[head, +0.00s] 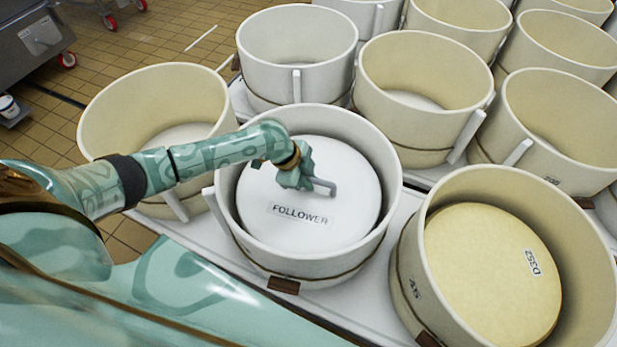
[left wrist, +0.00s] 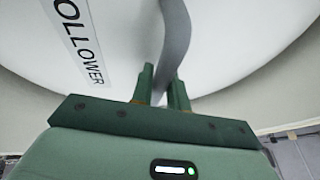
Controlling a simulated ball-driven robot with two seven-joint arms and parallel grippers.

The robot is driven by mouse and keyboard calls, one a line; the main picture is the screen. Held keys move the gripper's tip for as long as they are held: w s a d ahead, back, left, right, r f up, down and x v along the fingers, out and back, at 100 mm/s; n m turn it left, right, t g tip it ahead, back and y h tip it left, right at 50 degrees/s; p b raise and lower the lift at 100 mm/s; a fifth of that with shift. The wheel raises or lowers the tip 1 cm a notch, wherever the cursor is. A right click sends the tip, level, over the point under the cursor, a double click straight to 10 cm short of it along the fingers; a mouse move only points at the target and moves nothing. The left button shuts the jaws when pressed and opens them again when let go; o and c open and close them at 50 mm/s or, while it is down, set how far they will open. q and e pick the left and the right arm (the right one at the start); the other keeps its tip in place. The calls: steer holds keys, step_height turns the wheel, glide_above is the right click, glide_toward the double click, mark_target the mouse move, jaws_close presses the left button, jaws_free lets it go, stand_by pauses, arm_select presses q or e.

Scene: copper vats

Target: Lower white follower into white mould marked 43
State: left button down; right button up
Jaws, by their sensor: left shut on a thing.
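The white follower (head: 345,200) is a round disc labelled FOLLOWER with a grey bar handle (head: 322,187). In the head view it lies within the rim of a white mould (head: 392,165); its exact depth and whether it rests on anything cannot be told. No number 43 is readable on this mould. My left gripper (head: 305,180) is shut on the handle above the disc. In the left wrist view the fingers (left wrist: 160,88) close around the grey handle (left wrist: 176,45), with the follower (left wrist: 125,30) behind it. My right gripper is not in view.
A cream mould (head: 440,205) at right holds a yellow disc (head: 490,275) labelled D352. An empty cream mould (head: 100,100) stands behind my left arm. Several more moulds, white (head: 297,20) and cream (head: 425,45), crowd the back of the white table (head: 350,297). Tiled floor shows at left.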

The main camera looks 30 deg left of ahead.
arm_select(q)
steer(key=shift+w+f, duration=0.1)
steer(key=shift+f, duration=0.15)
stand_by(0.3)
steer(key=c, duration=1.3)
jaws_free()
steer(key=shift+s+f, duration=0.15)
steer(key=shift+s, duration=0.05)
steer(key=p+v, duration=0.5)
steer(key=v, duration=1.1)
steer(key=shift+r, duration=0.25)
